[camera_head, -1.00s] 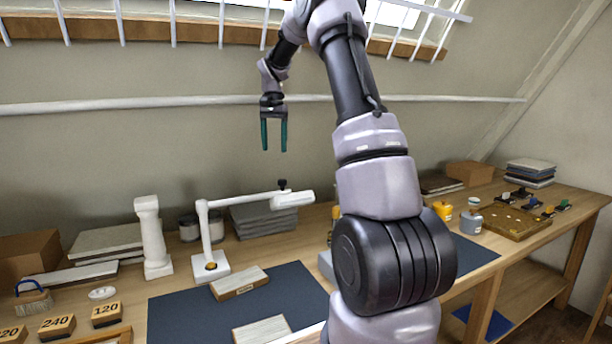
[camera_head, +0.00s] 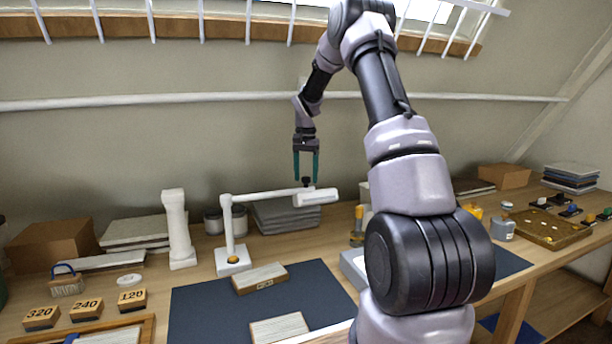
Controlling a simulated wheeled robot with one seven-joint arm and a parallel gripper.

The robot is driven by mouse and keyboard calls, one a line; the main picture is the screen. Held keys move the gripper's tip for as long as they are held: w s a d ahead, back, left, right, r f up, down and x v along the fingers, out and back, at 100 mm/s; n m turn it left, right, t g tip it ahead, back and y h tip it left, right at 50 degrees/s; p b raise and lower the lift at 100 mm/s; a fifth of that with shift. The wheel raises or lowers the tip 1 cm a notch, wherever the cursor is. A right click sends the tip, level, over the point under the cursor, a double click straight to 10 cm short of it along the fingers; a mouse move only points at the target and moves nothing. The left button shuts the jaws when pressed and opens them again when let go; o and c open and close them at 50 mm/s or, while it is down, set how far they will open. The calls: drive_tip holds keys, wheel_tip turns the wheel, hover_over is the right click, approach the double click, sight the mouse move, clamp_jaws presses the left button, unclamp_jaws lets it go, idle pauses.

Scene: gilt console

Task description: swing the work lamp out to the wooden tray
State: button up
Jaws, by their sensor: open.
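The white work lamp stands on a square base (camera_head: 233,261) with an orange button, at the back of the bench. Its arm (camera_head: 265,196) reaches right to a white head (camera_head: 318,197), with a dark knob (camera_head: 307,183) on top. My gripper (camera_head: 306,179) points down, open, with its two green fingertips at about the knob's height, one on each side of it in the picture. I cannot tell whether they touch it. A wooden tray (camera_head: 549,241) with small coloured pieces lies at the far right. A wooden-framed tray (camera_head: 146,331) is partly cut off at lower left.
A white post (camera_head: 177,232) stands left of the lamp, grey slabs (camera_head: 286,218) behind it. A dark mat (camera_head: 205,302) with two pale blocks lies in front. Numbered blocks (camera_head: 87,308) sit at left. My arm hides part of the bench's right half.

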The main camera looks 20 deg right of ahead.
clamp_jaws()
idle(1.5)
